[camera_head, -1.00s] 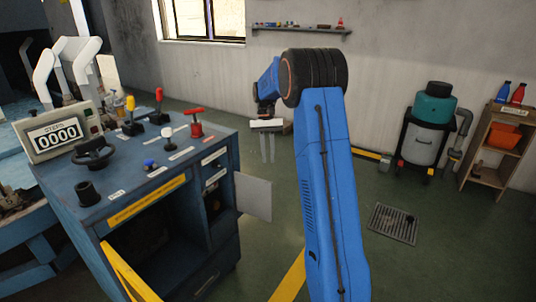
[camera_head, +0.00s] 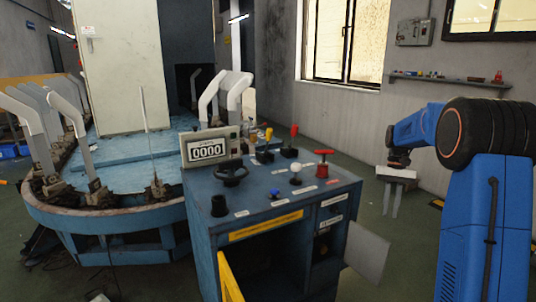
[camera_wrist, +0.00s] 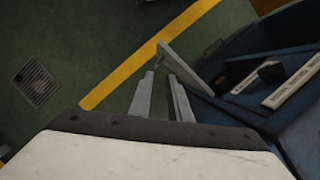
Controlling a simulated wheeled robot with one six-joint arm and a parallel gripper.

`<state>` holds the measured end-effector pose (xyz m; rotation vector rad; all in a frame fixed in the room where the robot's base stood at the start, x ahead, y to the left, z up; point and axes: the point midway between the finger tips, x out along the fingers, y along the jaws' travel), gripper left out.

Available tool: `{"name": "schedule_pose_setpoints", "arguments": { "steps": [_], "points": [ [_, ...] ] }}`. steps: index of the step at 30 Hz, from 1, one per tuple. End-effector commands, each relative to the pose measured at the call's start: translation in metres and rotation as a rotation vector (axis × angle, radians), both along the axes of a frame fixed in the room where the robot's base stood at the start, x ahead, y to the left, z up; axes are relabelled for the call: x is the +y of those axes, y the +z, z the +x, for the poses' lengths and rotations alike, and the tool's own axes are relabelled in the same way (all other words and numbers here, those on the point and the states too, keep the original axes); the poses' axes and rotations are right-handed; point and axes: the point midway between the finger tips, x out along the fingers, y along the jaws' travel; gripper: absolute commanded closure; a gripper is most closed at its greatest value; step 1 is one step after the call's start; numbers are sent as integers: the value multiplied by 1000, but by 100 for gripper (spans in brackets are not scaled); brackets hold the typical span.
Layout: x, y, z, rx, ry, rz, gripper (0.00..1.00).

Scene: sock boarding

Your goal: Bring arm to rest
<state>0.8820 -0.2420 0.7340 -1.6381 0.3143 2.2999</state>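My blue arm stands at the right of the head view, bent at a large black joint. My gripper (camera_head: 392,197) hangs from its end with two pale grey fingers pointing down, to the right of the control console (camera_head: 262,213). In the wrist view my gripper (camera_wrist: 161,97) shows its two fingers slightly apart with floor visible between them. Nothing is held. The console's corner and its open door (camera_wrist: 180,66) lie close to the right of the fingers in the wrist view.
The console's open door (camera_head: 366,252) sticks out toward my arm. A blue round machine with white leg forms (camera_head: 72,120) stands at the left. A wall shelf (camera_head: 450,82) holds small items. A floor drain (camera_wrist: 36,80) and a yellow floor line (camera_wrist: 150,50) show on clear floor.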

Motion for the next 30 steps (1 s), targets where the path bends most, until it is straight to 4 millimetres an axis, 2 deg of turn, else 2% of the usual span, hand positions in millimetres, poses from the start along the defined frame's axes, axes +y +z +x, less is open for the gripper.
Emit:
{"name": "schedule_pose_setpoints", "arguments": {
  "steps": [1, 6, 15, 30],
  "points": [
    [8, 10, -9, -19, 10, -5, 83],
    [29, 32, -36, -74, 38, -21, 83],
    [63, 62, -89, -175, 88, -46, 83],
    [111, 87, -185, -343, 173, -82, 83]
  ]
}}
